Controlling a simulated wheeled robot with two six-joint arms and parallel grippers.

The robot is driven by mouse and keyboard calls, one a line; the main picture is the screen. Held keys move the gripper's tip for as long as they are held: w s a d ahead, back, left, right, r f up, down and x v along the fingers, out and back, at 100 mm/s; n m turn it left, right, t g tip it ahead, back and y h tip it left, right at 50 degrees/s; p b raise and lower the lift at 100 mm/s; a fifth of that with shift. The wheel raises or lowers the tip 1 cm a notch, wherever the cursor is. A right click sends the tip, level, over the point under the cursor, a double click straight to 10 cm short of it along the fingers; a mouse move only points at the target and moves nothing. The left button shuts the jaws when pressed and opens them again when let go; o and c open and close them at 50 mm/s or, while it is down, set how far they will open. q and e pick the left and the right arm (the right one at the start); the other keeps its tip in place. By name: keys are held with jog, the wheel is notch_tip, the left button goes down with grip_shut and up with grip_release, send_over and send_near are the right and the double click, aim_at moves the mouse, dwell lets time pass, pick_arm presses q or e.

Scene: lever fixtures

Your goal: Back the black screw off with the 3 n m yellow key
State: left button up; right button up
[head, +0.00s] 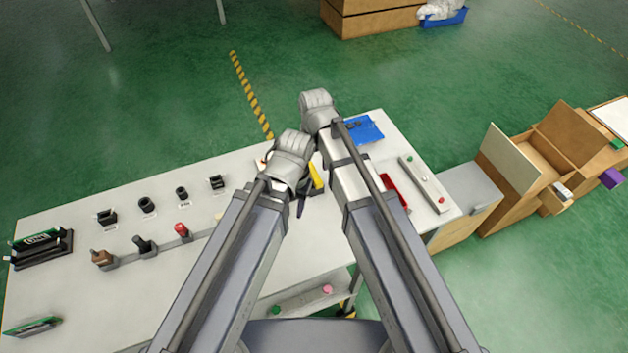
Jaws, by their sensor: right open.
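A yellow piece (316,178), which may be the yellow key, shows on the bench between my two wrists; most of it is hidden. My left gripper (299,203) is largely covered by its own wrist, with a dark part showing below, beside the yellow piece. Its jaws cannot be made out. My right gripper (319,112) is farther back, above the bench's far edge, and is open; its fingertips are hard to make out. I cannot pick out the black screw; it may be behind my arms.
Black fixtures (146,204) stand along the bench (80,205). Brown (102,257), black (143,244) and red (182,229) handles stand in a rack in front. A blue tray (364,131), a red tray (394,189) and a grey bar (424,183) lie at right.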

aim_at(314, 173)
pick_arm(q)
notch_tip(314, 173, down, 4)
jog(key=shift+r+b, duration=0.25)
jog(key=shift+b, duration=1)
pick_arm(e)
notch_tip(314, 173, down, 4)
jog(key=shift+s+a+r, duration=0.1)
jog(key=shift+r, duration=0.15)
pick_arm(q)
jog(key=shift+r, duration=0.1)
pick_arm(e)
jog(key=shift+r, duration=0.1)
grip_shut()
